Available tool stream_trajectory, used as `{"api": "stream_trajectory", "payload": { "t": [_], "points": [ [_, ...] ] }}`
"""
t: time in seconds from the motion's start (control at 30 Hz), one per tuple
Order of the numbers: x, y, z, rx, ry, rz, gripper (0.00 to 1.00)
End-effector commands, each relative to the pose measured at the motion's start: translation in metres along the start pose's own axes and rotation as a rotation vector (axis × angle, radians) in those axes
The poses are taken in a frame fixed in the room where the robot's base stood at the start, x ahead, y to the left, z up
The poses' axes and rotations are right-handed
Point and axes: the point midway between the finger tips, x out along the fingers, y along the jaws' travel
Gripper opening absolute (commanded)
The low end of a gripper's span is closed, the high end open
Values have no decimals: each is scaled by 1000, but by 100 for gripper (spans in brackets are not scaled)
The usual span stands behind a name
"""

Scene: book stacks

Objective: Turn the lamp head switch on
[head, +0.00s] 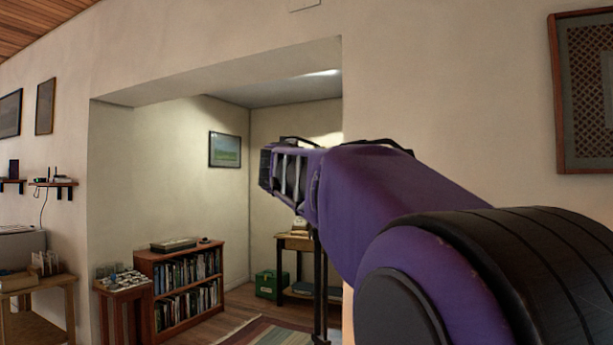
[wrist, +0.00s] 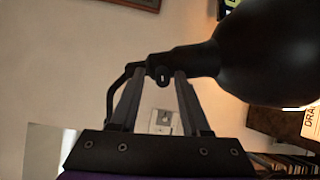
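In the wrist view a black lamp head (wrist: 268,50) fills the upper right, with a bright warm glow along its lower rim. A dark neck with a small knob-like piece (wrist: 162,76), possibly the switch, runs left from it across my fingertips. My gripper (wrist: 158,82) is open, its two fingers apart, with the small piece between or just beyond their tips. I cannot tell whether they touch. In the head view my gripper (head: 270,168) is raised at the alcove opening. A thin black pole (head: 319,285) stands below it; the lamp head is not clearly visible there.
A low bookcase (head: 180,285) and a small side table (head: 125,290) stand left in the alcove. A wooden table (head: 296,243) and a green box (head: 271,284) are at the back. A striped rug (head: 265,332) covers open floor. The wall is close on the right.

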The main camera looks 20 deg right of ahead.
Motion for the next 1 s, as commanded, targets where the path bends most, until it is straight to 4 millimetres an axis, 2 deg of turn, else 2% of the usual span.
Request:
{"api": "stream_trajectory", "payload": {
  "t": [0.3,0.47,0.57,1.0],
  "points": [
    [0,-2,-1,-3,0,-3,54],
    [-13,-2,-2,-3,4,-3,54],
    [-30,-1,-1,-2,5,-2,54],
    [-136,0,-2,-4,5,-2,54]
  ]
}}
